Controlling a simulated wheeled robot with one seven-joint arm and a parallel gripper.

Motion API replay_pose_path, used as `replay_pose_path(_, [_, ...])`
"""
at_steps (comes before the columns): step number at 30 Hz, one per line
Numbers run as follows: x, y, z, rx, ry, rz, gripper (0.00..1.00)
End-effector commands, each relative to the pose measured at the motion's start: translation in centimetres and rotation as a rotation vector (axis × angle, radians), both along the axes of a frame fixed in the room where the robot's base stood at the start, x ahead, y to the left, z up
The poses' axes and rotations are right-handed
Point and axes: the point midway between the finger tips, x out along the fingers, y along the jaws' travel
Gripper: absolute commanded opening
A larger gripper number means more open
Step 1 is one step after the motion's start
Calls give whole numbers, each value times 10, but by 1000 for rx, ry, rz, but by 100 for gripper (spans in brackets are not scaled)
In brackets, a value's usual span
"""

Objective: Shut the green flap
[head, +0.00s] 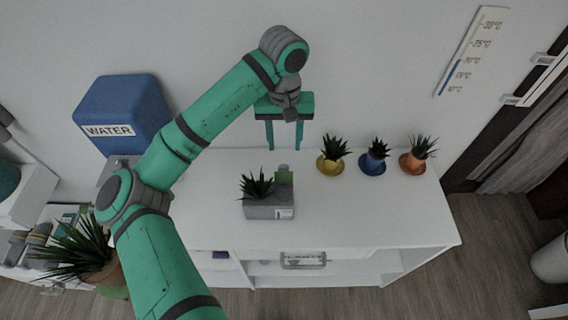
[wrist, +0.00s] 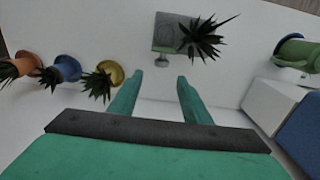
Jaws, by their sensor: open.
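A small green flap (head: 284,174) stands raised at the back right of a grey box planter (head: 268,211) in the head view.
Yellow (head: 330,165), blue (head: 374,163) and orange (head: 412,162) potted plants stand right of the planter. A blue water container (head: 122,105) is at the left, by the wall. The white desk top (head: 365,215) is clear right of the planter.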

Motion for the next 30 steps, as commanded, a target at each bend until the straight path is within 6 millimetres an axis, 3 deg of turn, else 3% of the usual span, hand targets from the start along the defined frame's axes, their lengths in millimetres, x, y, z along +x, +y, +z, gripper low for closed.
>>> replay_pose_path(5, [-1,4,-11,12,7,5,44])
replay_pose_path(21, [-1,3,-95,9,5,4,44])
replay_pose_path(30, [-1,3,-107,8,4,4,44])
